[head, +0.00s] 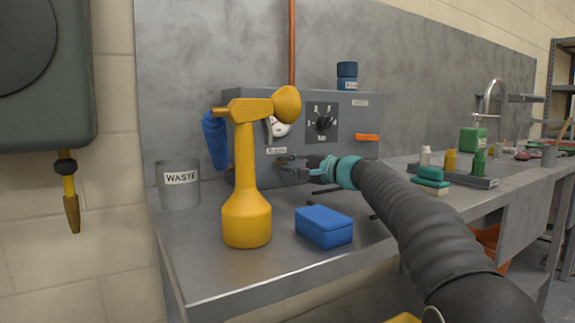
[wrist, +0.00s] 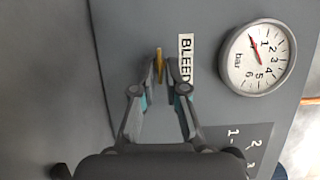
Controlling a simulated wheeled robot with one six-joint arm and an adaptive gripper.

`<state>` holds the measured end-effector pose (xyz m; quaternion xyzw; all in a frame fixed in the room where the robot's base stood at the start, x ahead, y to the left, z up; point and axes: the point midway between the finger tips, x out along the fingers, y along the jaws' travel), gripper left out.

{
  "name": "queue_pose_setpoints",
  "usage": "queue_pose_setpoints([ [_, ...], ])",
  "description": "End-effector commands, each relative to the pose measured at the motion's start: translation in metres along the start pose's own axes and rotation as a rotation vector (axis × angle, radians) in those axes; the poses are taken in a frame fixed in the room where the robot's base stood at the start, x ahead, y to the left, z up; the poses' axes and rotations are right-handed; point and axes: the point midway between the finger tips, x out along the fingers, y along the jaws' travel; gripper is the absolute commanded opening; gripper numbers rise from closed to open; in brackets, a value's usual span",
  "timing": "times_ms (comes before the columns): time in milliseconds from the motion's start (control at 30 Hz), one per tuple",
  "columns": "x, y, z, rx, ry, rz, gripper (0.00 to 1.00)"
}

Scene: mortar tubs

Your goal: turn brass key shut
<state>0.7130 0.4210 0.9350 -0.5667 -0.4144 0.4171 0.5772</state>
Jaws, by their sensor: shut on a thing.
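The brass key (wrist: 159,60) is a thin yellow edge between my fingertips, beside the BLEED label (wrist: 186,58) on the grey panel. My gripper (wrist: 160,72) is shut on it, with the fingers pointing at the panel. In the head view my gripper (head: 279,164) reaches the front of the grey box (head: 351,153), just under the BLEED label. The key cannot be made out there. The round bar gauge (wrist: 258,60) shows in the wrist view, its red needle near the low numbers.
A blue block (head: 323,228) lies on the bench below my arm. A WASTE tub (head: 179,190) stands left. The box also bears a black dial (head: 323,123) and an orange handle (head: 367,137).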

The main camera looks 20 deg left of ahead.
Motion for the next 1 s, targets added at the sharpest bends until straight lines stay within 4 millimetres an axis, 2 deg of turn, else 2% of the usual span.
queue_pose_setpoints([
  [33, 0.0, -0.001, -0.001, 0.0, 0.003, -0.002, 0.0],
  [67, 0.0, -0.001, -0.001, 0.0, 0.003, -0.002, 0.2],
  [100, 0.0, -0.001, -0.001, 0.0, 0.003, -0.002, 0.3],
  [133, 0.0, -0.001, -0.001, 0.0, 0.002, -0.002, 0.35],
  [433, -0.001, -0.001, 0.0, -0.001, 0.001, -0.001, 0.35],
  [567, -0.009, -0.001, -0.001, 0.0, 0.002, 0.0, 0.35],
  [667, -0.023, -0.001, -0.001, 0.0, 0.003, -0.001, 0.35],
  [1000, -0.089, -0.001, -0.001, 0.0, 0.004, 0.0, 0.35],
])
